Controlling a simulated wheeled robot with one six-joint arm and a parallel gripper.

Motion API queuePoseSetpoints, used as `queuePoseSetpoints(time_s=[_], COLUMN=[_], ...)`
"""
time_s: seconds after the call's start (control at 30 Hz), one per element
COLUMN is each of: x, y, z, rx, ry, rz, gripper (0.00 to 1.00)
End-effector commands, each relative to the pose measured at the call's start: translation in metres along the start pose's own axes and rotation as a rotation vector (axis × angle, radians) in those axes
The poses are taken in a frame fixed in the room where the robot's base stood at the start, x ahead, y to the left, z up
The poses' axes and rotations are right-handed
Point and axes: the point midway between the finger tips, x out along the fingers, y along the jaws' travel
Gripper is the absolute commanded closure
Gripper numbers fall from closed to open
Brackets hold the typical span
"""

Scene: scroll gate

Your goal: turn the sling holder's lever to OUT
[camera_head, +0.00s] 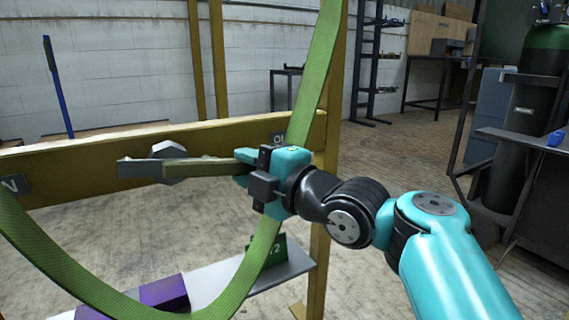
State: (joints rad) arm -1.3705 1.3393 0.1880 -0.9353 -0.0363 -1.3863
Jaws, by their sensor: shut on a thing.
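The lever (205,169) of the sling holder is a flat olive-green bar with a grey end, lying nearly level from its grey hub (168,151) toward the right. My gripper (246,168) is shut on the lever's right end. The lever sits in front of a yellow crossbeam (110,146). A dark plate (14,184) at the beam's left end shows the letter "N". Another dark plate (278,138) behind my gripper is partly hidden and shows an "O". A green sling (262,245) hangs in a loop and passes behind my gripper.
A yellow post (320,200) stands just right of my gripper. A black rack with a gas cylinder (512,130) stands at right. Floor between is clear.

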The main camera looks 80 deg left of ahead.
Motion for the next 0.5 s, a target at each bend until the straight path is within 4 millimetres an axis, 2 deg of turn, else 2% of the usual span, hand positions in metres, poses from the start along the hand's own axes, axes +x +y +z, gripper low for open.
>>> queuePoseSetpoints(time_s=[0.03, 0.13, 0.5], x=[0.004, 0.006, 0.006], y=[0.009, 0.015, 0.020], z=[-0.006, -0.008, -0.007], rx=[-0.027, -0.075, -0.160], ry=[0.007, 0.005, -0.003], rz=[-0.012, -0.031, -0.066], gripper=[1.00, 1.00, 1.00])
